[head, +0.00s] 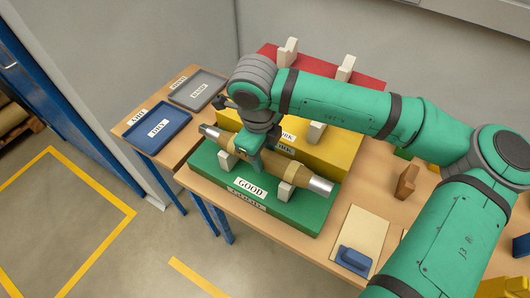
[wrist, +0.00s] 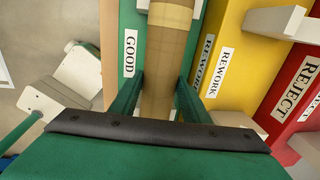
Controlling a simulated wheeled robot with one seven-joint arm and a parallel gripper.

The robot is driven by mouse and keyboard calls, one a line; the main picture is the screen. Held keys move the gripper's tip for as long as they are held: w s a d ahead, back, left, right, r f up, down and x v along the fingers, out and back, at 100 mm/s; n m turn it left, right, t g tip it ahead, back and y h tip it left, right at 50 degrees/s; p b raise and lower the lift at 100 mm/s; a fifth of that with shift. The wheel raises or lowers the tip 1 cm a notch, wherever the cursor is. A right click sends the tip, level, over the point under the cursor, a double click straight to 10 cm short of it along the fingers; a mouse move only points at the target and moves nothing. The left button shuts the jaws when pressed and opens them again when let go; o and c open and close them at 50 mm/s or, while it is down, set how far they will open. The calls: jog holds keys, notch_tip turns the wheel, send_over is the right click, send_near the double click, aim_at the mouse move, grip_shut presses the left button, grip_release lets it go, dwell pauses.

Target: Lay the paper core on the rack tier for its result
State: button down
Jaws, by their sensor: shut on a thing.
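The paper core (head: 290,172) is a long brown roll with bare metal ends. My gripper (head: 248,158) is shut around its middle from above. In the wrist view the core (wrist: 165,55) runs between the two green fingers (wrist: 158,92). It lies lengthwise over the green rack tier (head: 222,173) labelled GOOD, the front and lowest one. A cream support block (head: 285,193) stands under its right part. I cannot tell whether the core touches the blocks. Behind are the yellow REWORK tier (head: 345,150) and the red REJECT tier (head: 315,68).
Cream blocks also stand on the yellow tier (head: 316,132) and red tier (head: 345,68); these are empty. A blue tray (head: 158,133) and a grey tray (head: 198,90) lie left. A tan board (head: 368,228) with a blue tool (head: 354,260) and a brown block (head: 406,181) lie right.

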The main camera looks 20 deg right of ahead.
jog(key=shift+f, duration=0.1)
jog(key=c, duration=0.9)
grip_release()
jog(key=r, duration=0.7)
jog(key=s+a+r, duration=0.1)
jog(key=r, duration=0.2)
jog(key=shift+r, duration=0.35)
jog(key=shift+w, duration=0.1)
